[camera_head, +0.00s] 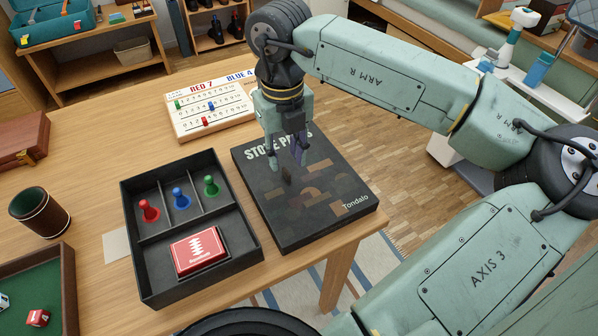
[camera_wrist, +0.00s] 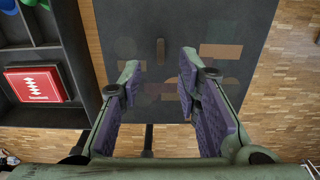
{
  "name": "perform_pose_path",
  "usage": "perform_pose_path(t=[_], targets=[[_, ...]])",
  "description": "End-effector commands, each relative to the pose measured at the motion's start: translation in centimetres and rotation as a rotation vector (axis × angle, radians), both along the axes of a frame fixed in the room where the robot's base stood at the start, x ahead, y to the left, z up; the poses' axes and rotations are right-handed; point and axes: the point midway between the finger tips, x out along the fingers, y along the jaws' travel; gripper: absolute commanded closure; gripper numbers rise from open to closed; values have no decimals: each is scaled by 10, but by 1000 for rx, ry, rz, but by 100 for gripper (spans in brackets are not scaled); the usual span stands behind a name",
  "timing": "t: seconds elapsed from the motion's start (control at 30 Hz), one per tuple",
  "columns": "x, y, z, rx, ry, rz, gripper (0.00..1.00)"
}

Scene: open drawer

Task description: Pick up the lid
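The lid (camera_head: 325,222) is a flat black panel printed with a partly hidden "STONE P…S" title, "Tondalo" and brown tile shapes. It lies to the right of the open black box (camera_head: 192,222). A small brown upright peg or knob (camera_head: 288,174) shows on the lid; it is also in the wrist view (camera_wrist: 160,50). My gripper (camera_head: 290,152) points down above the lid and covers part of the title. In the wrist view, the two purple-padded fingers of my gripper (camera_wrist: 160,72) are apart with nothing between them. The knob appears just beyond the fingertips.
The open box holds red, blue and green pawns and a red card deck (camera_head: 199,250). A score board (camera_head: 210,105) stands behind the lid. A dark cup (camera_head: 40,212) and a green-lined tray (camera_head: 60,290) are at left. Floor shows past the lid's right side.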

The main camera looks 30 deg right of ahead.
Motion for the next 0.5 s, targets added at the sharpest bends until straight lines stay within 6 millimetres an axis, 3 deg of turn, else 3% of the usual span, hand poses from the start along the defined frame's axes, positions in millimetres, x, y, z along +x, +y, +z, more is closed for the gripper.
perform_pose_path(t=[0.3, 0.5], targets=[[3, 0, -42, 2, 2, 2, 69], [3, -1, -50, 1, -1, 1, 69]])
